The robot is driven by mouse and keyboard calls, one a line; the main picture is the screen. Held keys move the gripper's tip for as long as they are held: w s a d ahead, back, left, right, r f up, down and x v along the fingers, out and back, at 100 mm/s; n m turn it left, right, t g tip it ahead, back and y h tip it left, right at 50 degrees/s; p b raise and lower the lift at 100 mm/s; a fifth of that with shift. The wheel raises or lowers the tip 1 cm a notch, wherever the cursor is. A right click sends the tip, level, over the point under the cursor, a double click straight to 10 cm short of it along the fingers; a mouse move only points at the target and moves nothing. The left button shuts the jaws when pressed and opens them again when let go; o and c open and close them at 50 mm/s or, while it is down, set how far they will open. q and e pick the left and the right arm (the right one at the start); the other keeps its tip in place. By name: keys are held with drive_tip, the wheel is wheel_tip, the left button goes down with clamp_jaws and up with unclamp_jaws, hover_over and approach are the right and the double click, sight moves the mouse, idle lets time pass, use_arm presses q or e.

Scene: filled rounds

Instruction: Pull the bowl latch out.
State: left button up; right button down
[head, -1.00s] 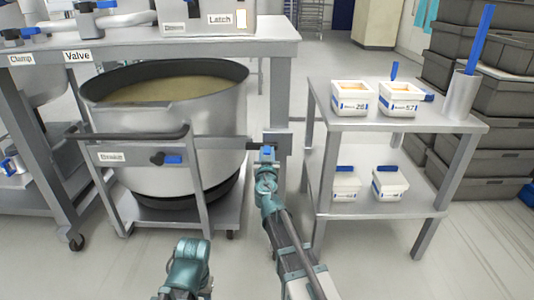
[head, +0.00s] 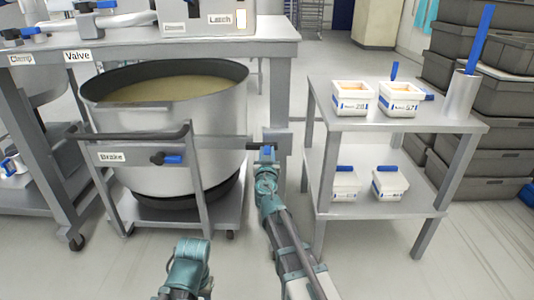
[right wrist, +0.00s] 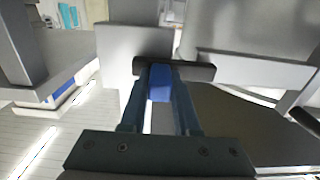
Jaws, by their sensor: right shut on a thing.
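The bowl latch (head: 268,147) has a blue grip and sits by a grey plate to the right of the big steel bowl (head: 190,130). My right gripper (head: 266,152) is at the latch, its fingers closed on the blue grip. In the right wrist view the latch's blue grip (right wrist: 160,83) lies between the two fingers, with a dark bar across just beyond their tips. The fingers hide part of the latch. A teal part of my left arm shows at the bottom of the head view, but its gripper does not show.
The bowl stands on a wheeled cart with a rail, a "Brake" label and a blue-tipped lever (head: 172,160). A two-shelf steel stand (head: 330,122) with white tubs (head: 353,97) is close on the right of my right arm. A steel table (head: 262,47) stands behind the bowl.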

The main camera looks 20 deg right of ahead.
drive_tip(key=shift+s+d, duration=0.25)
drive_tip(key=shift+d, duration=0.6)
drive_tip(key=shift+s+d, duration=0.25)
drive_tip(key=shift+d, duration=0.65)
drive_tip(key=shift+s+d, duration=0.25)
drive_tip(key=shift+d, duration=0.6)
drive_tip(key=c, duration=0.6)
unclamp_jaws()
drive_tip(key=shift+d, duration=0.1)
drive_tip(key=shift+c, duration=0.2)
drive_tip(key=shift+s, duration=0.1)
